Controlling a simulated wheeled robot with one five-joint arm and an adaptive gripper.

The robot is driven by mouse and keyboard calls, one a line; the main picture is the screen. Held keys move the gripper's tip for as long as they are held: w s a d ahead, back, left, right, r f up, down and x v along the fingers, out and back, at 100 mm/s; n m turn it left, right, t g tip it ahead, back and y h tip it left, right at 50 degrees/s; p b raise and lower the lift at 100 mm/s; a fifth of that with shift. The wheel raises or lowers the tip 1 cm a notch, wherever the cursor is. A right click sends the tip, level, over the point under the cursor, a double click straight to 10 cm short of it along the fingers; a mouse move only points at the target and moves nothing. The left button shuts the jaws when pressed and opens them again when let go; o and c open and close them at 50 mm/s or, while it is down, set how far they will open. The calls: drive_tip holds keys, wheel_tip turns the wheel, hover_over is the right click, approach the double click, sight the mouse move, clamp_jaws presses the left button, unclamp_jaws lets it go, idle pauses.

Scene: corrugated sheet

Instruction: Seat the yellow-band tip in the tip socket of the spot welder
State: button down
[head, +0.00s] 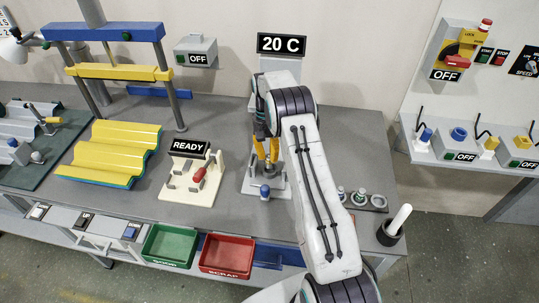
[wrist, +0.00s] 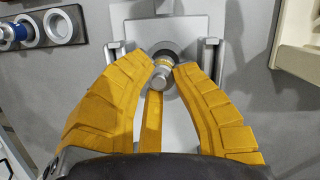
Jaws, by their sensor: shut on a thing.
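My gripper (head: 266,150) is over the spot welder (head: 250,184), under the "20 C" display (head: 281,44). The tip looks tilted in the picture and lines up with a dark grey round part of the welder (wrist: 176,52), which may be the socket. I cannot tell whether the tip touches it or is inside. In the head view the tip is hidden by my gripper and arm.
A tip rack (head: 378,202) with several round places is at the right, beside a black cup (head: 389,233) with a white stick. Left of the welder stands a "READY" fixture (head: 188,187). Green (head: 169,246) and red (head: 227,256) bins hang at the front edge.

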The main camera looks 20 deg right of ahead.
sight(269, 155)
drive_tip(key=shift+f+b, duration=1.2)
drive_tip(key=shift+f, duration=0.45)
idle(0.4)
drive_tip(key=c, duration=1.1)
unclamp_jaws()
drive_tip(key=v, duration=0.6)
drive_tip(key=shift+d+r, duration=0.1)
drive_tip(key=shift+r, duration=0.05)
drive_tip(key=shift+w+r, duration=0.15)
drive_tip(key=shift+r, duration=0.45)
